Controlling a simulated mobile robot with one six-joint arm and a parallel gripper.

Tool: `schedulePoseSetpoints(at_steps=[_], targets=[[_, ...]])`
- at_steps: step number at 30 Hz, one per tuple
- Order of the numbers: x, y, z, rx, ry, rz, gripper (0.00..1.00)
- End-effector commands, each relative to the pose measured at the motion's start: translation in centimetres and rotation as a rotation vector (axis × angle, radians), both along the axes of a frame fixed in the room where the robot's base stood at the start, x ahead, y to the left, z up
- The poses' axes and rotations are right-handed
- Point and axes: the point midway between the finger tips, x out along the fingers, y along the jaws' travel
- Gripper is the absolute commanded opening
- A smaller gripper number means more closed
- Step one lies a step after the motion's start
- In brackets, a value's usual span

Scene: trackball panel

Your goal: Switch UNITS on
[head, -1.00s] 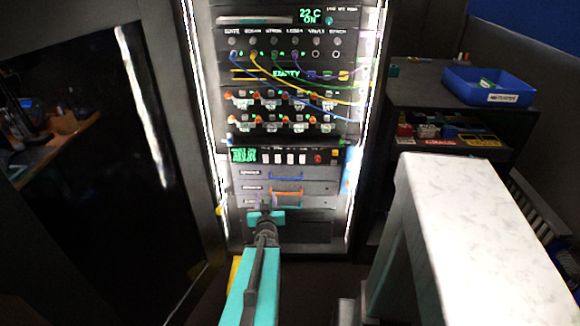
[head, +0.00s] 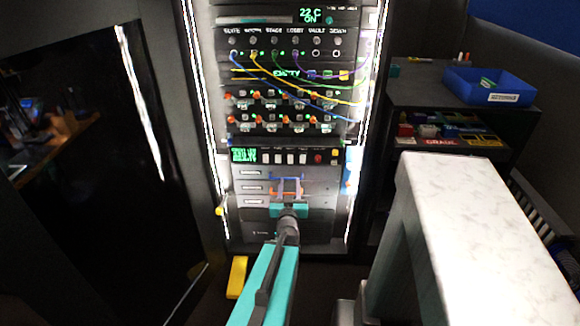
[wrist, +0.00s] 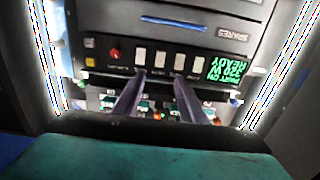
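The control strip (head: 335,157) on the rack carries a row of white rocker switches (head: 278,158), a green display (head: 243,155) and a red button (head: 318,158). The wrist view shows the strip upside down, with the white switches (wrist: 161,60), red button (wrist: 115,53) and green display (wrist: 225,69). Their labels are too small to read, so I cannot tell which is UNITS or how it is set. My gripper (head: 288,182) is just below the strip, in front of the drawers. Its two fingers (wrist: 160,80) are apart, with nothing between them.
Drawers with handles, one labelled SPARES (wrist: 233,34), lie below the strip. Rows of orange-tipped breakers (head: 270,95) and plugged cables (head: 300,85) are above. A white-topped counter (head: 480,220) stands right, a blue bin (head: 488,86) behind it. A yellow object (head: 237,277) is low left.

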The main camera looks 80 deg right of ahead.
Motion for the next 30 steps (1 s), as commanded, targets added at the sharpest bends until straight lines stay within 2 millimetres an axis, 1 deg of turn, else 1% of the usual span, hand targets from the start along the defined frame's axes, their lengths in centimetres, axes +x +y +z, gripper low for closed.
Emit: schedulePoseSetpoints(at_steps=[6,18,20,30], targets=[[0.1,-0.8,-0.4,0.000,0.000,0.000,0.38],[0.3,-2.7,-0.3,0.000,0.001,0.000,0.38],[0.4,-3.4,-0.1,0.001,0.000,0.000,0.38],[0.7,-6.4,0.0,0.000,0.000,0.000,0.38]])
